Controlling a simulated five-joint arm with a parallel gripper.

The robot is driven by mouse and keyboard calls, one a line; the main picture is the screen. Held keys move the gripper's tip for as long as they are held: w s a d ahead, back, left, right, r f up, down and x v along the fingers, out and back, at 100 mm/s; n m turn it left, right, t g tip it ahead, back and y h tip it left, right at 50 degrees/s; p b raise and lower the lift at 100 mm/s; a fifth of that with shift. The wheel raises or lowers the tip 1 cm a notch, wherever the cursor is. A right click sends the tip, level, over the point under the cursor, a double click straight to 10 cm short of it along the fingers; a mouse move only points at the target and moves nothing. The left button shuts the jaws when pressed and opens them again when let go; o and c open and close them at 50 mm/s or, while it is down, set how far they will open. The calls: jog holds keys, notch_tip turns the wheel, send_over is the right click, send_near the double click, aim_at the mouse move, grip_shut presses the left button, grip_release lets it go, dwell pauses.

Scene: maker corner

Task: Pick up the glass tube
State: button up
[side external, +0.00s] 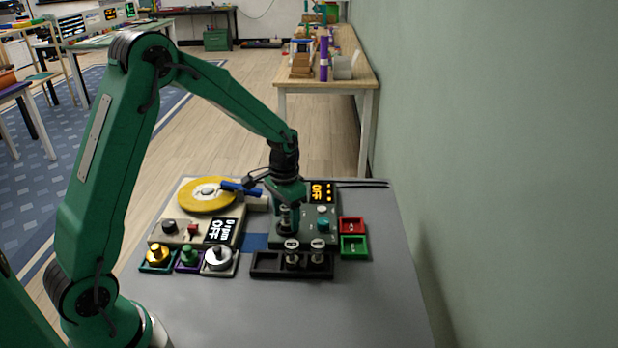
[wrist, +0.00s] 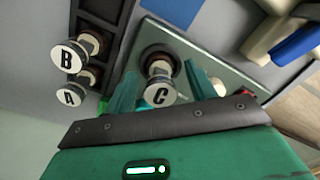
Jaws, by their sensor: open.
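A glass tube with a white cap marked C (wrist: 159,94) stands in a round socket on a green device (wrist: 215,65). My gripper (wrist: 165,90) is open, with one green finger on each side of this tube. I cannot tell whether the fingers touch it. In the side view my gripper (side external: 286,207) points down over the left part of the green device (side external: 308,238). Two similar capped tubes, marked B (wrist: 67,58) and A (wrist: 71,95), stand in a black rack (side external: 264,266) in front of the device. The tubes' lower parts are mostly hidden.
A beige machine with a yellow disc (side external: 192,197) and a blue-handled arm (side external: 240,189) stands close on the left. Several small trays with knobbed weights (side external: 218,258) sit before it. Red (side external: 352,226) and green (side external: 354,247) trays lie right. The table's front (side external: 300,315) is clear.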

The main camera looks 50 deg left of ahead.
aim_at(287, 209)
jog(key=shift+f, duration=0.1)
dwell(0.4)
jog(key=c, duration=1.1)
jog(key=shift+c, duration=0.2)
jog(key=shift+r, duration=0.7)
jog(key=r, duration=0.3)
jog(key=shift+s+d+r, duration=0.1)
jog(key=shift+s+d, duration=0.05)
jog(key=shift+d, duration=0.25)
jog(key=s+d+r, duration=0.4)
jog(key=d+r, duration=0.2)
jog(key=d, duration=0.4)
jog(key=shift+s+r, duration=0.2)
jog(key=shift+w, duration=0.1)
